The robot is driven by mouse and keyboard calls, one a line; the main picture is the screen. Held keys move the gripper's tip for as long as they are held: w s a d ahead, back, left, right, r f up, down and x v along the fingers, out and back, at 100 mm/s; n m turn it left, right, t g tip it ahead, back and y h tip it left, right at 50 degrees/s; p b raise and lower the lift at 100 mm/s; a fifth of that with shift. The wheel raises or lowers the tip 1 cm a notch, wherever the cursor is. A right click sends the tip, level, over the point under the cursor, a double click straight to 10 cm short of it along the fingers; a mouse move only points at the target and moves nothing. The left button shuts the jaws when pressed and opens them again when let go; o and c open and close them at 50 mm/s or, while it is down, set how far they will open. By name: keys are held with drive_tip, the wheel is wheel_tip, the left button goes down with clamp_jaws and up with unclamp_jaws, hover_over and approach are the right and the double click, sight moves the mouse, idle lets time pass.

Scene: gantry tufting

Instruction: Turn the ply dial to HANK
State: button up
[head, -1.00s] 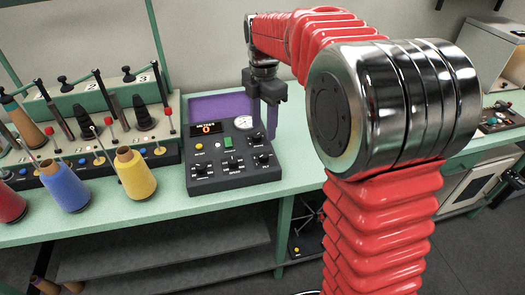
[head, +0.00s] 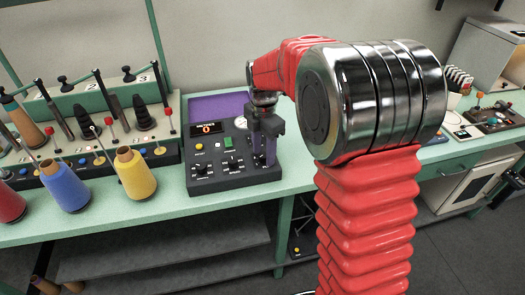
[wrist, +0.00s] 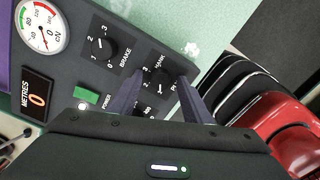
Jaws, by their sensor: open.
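The ply dial (wrist: 157,82) is a black knob on the dark control panel (head: 205,186), with a HANK label by its upper side in the wrist view. Its lower part and other labels are partly hidden by my gripper, and I cannot tell for sure where it points. My gripper (wrist: 158,92) is open and empty. Its two fingers show on either side of the dial in the wrist view; I cannot tell how far above it they are.
The brake dial (wrist: 102,48) is close to the left finger. A green button (wrist: 86,95), a METRES display (wrist: 38,98) reading 0 and a round gauge (wrist: 40,27) share the panel. A yellow yarn cone (head: 136,176) stands to the panel's left. Green bench is clear to its right.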

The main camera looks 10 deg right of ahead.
drive_tip(key=c, duration=0.9)
drive_tip(key=shift+a, duration=0.25)
drive_tip(key=shift+c, duration=0.6)
drive_tip(key=shift+d, duration=0.15)
